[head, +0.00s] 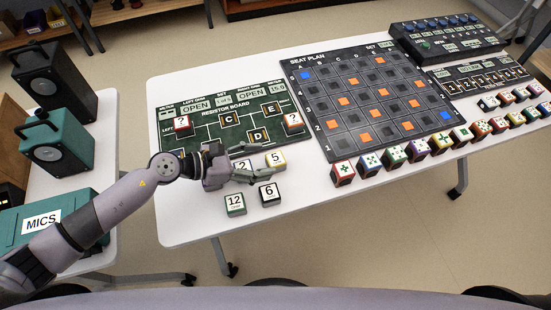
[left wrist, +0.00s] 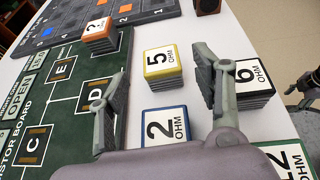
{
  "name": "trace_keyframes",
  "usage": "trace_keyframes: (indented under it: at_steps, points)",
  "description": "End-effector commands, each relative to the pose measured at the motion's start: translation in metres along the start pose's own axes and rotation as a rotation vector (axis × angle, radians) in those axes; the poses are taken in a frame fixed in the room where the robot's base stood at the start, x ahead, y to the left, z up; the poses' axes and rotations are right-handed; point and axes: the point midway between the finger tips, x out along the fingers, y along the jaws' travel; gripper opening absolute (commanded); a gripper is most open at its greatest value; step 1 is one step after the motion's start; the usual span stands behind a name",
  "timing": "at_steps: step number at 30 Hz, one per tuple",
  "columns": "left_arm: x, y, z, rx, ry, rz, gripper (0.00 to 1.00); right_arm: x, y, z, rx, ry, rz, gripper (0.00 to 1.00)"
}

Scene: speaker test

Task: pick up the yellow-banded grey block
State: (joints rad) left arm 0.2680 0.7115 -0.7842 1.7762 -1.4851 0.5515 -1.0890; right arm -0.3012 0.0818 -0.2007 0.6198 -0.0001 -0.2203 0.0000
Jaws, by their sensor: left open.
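In the left wrist view the yellow-banded block (left wrist: 163,68) reads 5 OHM and lies ahead between my two fingers. My left gripper (head: 257,165) is open and empty, reaching in from the left. Its fingers also show in the left wrist view (left wrist: 160,78). The blue-banded 2 OHM block (left wrist: 167,127) sits nearer the palm, between the fingers; in the head view the fingers partly cover it.
A black-banded 6 block (head: 268,194) and a green-banded 12 block (head: 235,204) stand close by at the table's front edge. Coloured-banded blocks line the front right.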

Motion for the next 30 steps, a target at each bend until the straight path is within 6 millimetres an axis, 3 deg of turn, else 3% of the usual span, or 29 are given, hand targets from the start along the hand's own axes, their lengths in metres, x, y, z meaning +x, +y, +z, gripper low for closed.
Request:
trace_keyframes:
  at_steps: [6, 14, 30]
  points:
    - [0.028, -0.001, 0.001, 0.0, -0.002, 0.002, 0.6, -0.008, 0.0, -0.002, 0.0, 0.002, 0.0, 0.56]
    - [0.032, -0.001, 0.0, 0.001, -0.001, 0.002, 0.6, -0.007, 0.0, -0.002, 0.001, 0.002, 0.0, 0.56]
    - [0.031, -0.001, 0.0, 0.0, -0.001, 0.001, 0.25, -0.007, -0.001, -0.003, 0.002, 0.003, -0.002, 0.56]
